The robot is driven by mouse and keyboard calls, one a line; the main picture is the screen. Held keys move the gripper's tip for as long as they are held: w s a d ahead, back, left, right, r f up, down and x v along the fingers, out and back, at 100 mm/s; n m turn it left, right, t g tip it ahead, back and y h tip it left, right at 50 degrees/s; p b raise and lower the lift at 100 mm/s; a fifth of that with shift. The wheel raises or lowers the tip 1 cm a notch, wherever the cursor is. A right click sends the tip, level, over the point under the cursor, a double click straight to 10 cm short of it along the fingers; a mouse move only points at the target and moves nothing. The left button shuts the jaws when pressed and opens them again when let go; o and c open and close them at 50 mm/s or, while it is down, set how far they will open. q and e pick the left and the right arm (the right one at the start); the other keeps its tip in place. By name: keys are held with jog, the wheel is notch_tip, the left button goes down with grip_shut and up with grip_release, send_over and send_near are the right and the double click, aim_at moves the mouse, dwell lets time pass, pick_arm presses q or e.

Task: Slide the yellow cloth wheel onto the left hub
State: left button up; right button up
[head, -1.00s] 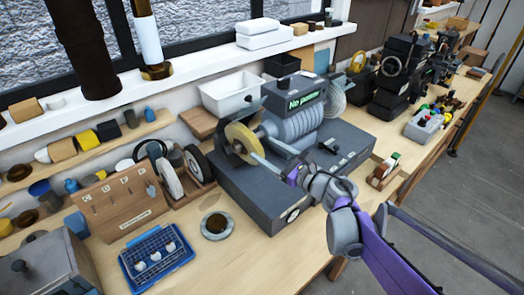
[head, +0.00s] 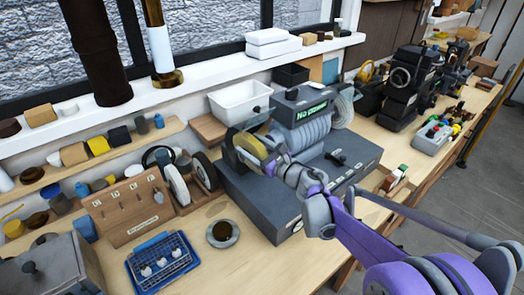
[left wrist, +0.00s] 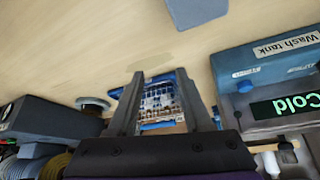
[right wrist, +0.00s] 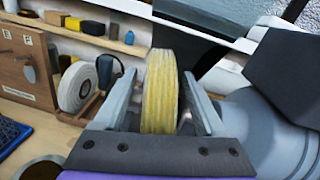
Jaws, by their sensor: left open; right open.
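The yellow cloth wheel (head: 251,146) is upright at the left end of the grey polishing machine (head: 305,130). In the right wrist view the wheel (right wrist: 160,92) stands between my two right fingers, with gaps beside it. My right gripper (head: 262,150) is open around the wheel's near side. The left hub is hidden behind the wheel and gripper, so I cannot tell how the wheel sits on it. My left gripper (left wrist: 160,78) is open and empty above the bench, with a blue wire basket (left wrist: 160,104) below it. It is outside the head view.
The machine's display (head: 310,113) reads "No power". White-faced wheels (head: 177,187) stand in a wooden rack to the left. A wooden tool board (head: 130,208) and a small round dish (head: 222,233) are nearby. A wash tank (left wrist: 262,75) shows in the left wrist view.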

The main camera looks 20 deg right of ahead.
jog(key=shift+w+a, duration=0.25)
jog(key=shift+w, duration=0.25)
grip_shut()
